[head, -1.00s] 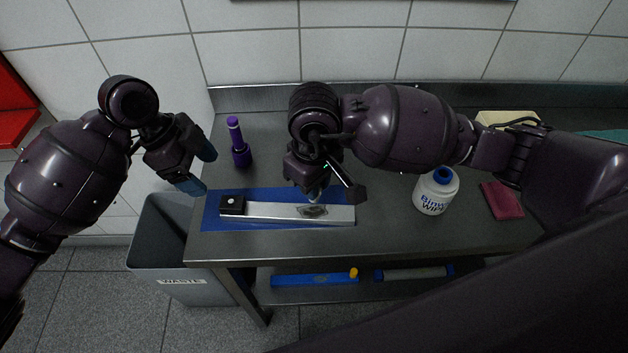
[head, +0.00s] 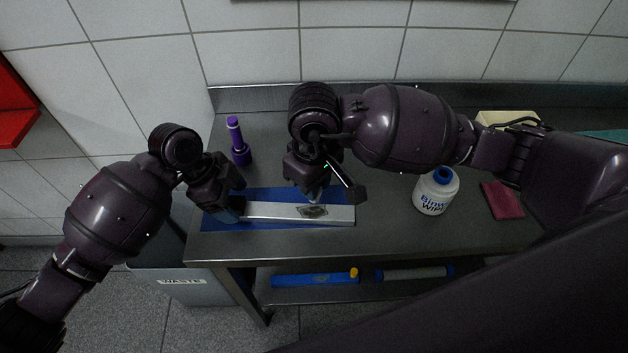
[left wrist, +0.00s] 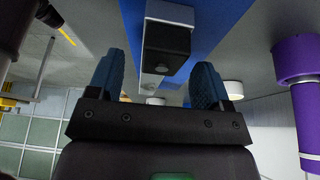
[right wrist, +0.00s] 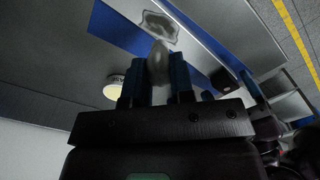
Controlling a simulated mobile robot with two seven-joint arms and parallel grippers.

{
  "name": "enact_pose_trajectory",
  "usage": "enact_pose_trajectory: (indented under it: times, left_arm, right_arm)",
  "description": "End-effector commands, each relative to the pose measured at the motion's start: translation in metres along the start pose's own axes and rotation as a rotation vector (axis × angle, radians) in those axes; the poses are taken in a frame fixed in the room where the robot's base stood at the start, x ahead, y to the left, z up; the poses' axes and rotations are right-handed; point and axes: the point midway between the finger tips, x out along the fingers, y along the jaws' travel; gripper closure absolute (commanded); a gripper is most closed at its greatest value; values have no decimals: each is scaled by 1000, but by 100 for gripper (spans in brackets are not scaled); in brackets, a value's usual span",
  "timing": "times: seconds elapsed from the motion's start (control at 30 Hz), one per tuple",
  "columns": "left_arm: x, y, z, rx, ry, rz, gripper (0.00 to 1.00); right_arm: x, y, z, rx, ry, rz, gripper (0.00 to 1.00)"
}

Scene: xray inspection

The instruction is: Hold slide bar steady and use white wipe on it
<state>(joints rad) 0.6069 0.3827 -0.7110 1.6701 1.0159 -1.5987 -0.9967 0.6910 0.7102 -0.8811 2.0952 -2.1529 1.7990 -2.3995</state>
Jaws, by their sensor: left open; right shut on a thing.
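The slide bar (head: 285,210) is a flat silver bar with a grey smudge (head: 313,211) towards its right part. It lies on a blue mat (head: 270,192) on the steel table. Its black end block (left wrist: 167,45) shows in the left wrist view between the blue fingers of my left gripper (left wrist: 160,85), which is open around it. My right gripper (right wrist: 159,80) is shut on a white wipe (right wrist: 158,63), held just beside the smudge; whether it touches the bar I cannot tell. In the head view the left hand hides the end block.
A purple bottle (head: 238,140) stands behind the mat. A white wipe tub (head: 436,192) and a dark red cloth (head: 502,199) are at the right. A grey waste bin (head: 180,285) stands below the table's left edge. The table front is clear.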

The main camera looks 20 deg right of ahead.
Motion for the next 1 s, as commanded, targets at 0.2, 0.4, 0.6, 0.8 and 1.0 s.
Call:
enact_pose_trajectory:
  times: [0.2, 0.4, 0.6, 0.8, 1.0]
  left_arm:
    - [16, 0, 0, 0, 2, 0, 28]
    - [20, 0, 0, 0, 0, -1, 28]
    - [20, 0, 0, 0, 0, -1, 28]
    - [20, 0, 0, 0, 0, -1, 57]
    - [20, 0, 0, 0, 0, -1, 65]
  right_arm:
    - [0, 0, 0, 0, 0, 0, 100]
    - [0, 0, 0, 0, 0, 0, 100]
    - [0, 0, 0, 0, 0, 0, 100]
    - [0, 0, 0, 0, 0, 0, 100]
    - [0, 0, 0, 0, 0, 0, 100]
